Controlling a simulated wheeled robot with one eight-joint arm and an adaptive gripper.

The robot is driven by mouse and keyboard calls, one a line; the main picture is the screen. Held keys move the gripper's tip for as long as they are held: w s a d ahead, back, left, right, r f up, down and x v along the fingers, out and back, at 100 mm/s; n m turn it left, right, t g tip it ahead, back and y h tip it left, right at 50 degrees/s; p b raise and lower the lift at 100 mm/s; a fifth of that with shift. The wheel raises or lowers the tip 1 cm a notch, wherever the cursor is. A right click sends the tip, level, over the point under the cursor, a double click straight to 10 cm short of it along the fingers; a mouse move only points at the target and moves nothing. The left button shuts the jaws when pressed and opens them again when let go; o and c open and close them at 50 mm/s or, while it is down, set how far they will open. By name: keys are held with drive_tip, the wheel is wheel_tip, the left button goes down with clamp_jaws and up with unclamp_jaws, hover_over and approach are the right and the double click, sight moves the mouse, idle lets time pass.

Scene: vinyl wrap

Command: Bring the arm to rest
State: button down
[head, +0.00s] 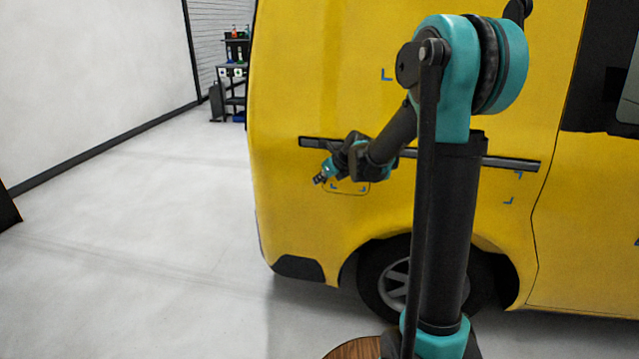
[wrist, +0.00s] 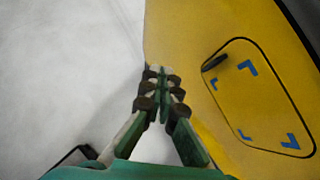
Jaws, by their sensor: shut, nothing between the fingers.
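My gripper (head: 319,180) is at the end of my folded arm, in front of the yellow van (head: 320,90) in the head view. In the wrist view my gripper (wrist: 159,80) has its fingers together, with nothing between them. The van's yellow side (wrist: 185,45) is to the right of the fingers in that view. A rounded flap (wrist: 255,100) with blue corner marks and a small dark piece at its upper left edge lies right of the fingers. I cannot tell the gap between the fingertips and the van.
A dark trim strip (head: 510,162) runs along the van's side, behind my arm. The van's wheel (head: 392,285) is below. A dark shelf cart (head: 235,85) with bottles stands at the back. Pale floor (head: 150,230) left of the van is clear.

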drive_tip(key=s+r, duration=0.3)
drive_tip(key=s+d+f+n+g+h, duration=0.1)
drive_tip(key=s+d+f+n, duration=0.3)
drive_tip(key=s+n, duration=0.5)
drive_tip(key=s+d+f+n+g+h, duration=0.1)
drive_tip(key=s+d+f+n, duration=0.4)
drive_tip(key=s+n, duration=0.5)
drive_tip(key=s+d+f+n+h, duration=0.3)
drive_tip(key=s+d+n, duration=0.3)
drive_tip(key=s+n, duration=0.3)
drive_tip(key=s+f, duration=0.1)
drive_tip(key=s, duration=0.3)
drive_tip(key=shift+d+f+g+h, duration=0.25)
drive_tip(key=shift+f+g+h, duration=0.05)
drive_tip(key=shift+f+g, duration=0.1)
drive_tip(key=shift+w, duration=0.1)
